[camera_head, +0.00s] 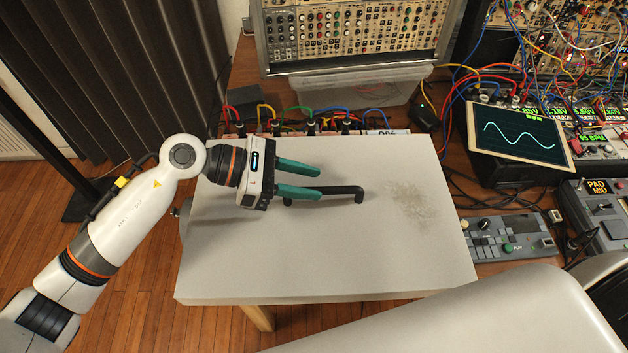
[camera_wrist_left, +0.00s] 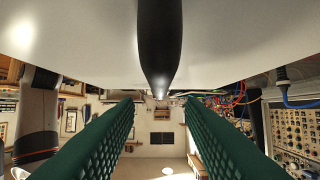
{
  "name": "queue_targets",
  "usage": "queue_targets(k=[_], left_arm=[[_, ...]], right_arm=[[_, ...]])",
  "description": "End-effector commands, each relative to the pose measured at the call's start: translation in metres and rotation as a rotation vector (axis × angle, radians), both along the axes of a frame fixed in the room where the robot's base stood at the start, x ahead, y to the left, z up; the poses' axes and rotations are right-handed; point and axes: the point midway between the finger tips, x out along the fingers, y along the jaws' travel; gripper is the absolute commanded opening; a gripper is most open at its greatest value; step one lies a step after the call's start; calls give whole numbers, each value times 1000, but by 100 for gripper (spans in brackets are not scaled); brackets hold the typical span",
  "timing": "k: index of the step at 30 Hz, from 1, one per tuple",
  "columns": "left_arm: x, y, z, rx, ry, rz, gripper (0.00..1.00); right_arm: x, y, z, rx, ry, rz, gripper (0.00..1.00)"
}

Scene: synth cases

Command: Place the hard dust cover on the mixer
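A broad, flat, light-grey panel (camera_head: 290,262) with a black bar handle (camera_head: 345,192) and a dusty patch looks like the hard dust cover. No mixer shows clearly; what lies under the panel is hidden. My left gripper (camera_head: 318,182) comes in from the left over the panel, its green fingers pointing right. The fingers are apart and hold nothing. In the left wrist view the handle (camera_wrist_left: 160,45) lines up with the gap between the fingers (camera_wrist_left: 160,125), against the pale panel (camera_wrist_left: 70,40). I cannot tell whether the handle lies between the fingers or below them. My right gripper is out of view.
Coloured cables with plugs (camera_head: 310,122) line the panel's back edge. A synth rack (camera_head: 350,35) and clear bin (camera_head: 350,88) stand behind. At the right are a waveform screen (camera_head: 520,135), a small control unit (camera_head: 508,238) and tangled wires. Wood floor (camera_head: 130,290) lies left.

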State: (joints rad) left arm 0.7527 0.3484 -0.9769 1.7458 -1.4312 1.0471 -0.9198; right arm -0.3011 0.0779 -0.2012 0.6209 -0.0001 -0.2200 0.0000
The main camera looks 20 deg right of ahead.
Motion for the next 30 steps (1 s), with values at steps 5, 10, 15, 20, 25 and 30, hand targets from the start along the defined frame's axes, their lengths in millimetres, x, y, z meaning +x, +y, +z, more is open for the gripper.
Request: queue_targets(k=[5,10,15,20,25,30], left_arm=[[12,41,12,2,-3,2,36],[20,70,26,3,-1,1,36],[24,86,34,2,1,-1,36],[25,90,36,1,0,-1,36],[25,90,37,1,0,-2,36],[25,90,36,1,0,-2,36]], right_arm=[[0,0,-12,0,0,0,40],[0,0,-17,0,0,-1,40],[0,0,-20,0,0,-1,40],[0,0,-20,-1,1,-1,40],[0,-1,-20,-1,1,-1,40],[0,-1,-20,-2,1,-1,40]])
